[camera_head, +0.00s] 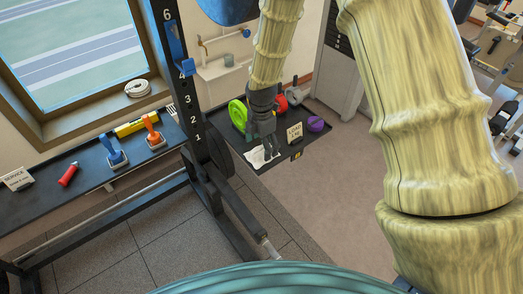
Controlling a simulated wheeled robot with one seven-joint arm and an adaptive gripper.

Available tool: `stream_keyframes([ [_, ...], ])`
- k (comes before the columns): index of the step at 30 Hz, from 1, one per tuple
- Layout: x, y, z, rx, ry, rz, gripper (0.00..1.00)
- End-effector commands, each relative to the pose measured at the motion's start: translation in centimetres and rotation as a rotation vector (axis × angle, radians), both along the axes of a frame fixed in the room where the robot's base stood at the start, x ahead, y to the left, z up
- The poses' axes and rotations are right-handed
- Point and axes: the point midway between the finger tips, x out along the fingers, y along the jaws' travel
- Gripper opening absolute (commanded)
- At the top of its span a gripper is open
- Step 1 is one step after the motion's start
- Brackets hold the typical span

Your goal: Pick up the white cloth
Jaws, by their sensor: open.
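The white cloth (257,159) lies flat and crumpled near the front left edge of the dark rubber tile platform (284,158). My gripper (273,156) hangs down from above, dark grey, with its fingers just right of the cloth and overlapping its right edge in the picture. The gripper is open, with nothing visible between its fingers. Part of the cloth's right side is hidden behind the gripper. I cannot tell whether the fingers touch the cloth.
A green roll (238,115), a red object (281,105), a tan label card (295,133) and a purple object (316,124) surround the gripper on the platform. A black numbered post (187,100) stands close on the left. Open floor (335,200) lies to the front right.

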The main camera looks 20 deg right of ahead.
Motion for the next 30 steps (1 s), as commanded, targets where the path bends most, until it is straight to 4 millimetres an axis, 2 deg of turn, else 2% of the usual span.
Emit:
stream_keyframes([
  [9,0.0,0.0,-2.3,-0.001,0.001,0.000,0.82],
  [18,0.0,0.0,-2.5,0.000,0.000,0.000,0.82],
  [25,0.0,0.0,-2.5,0.000,0.000,0.000,0.40],
  [27,-0.1,0.0,-2.6,0.000,0.000,0.000,0.32],
  [30,-0.1,0.0,-2.6,0.000,0.000,0.000,0.24],
])
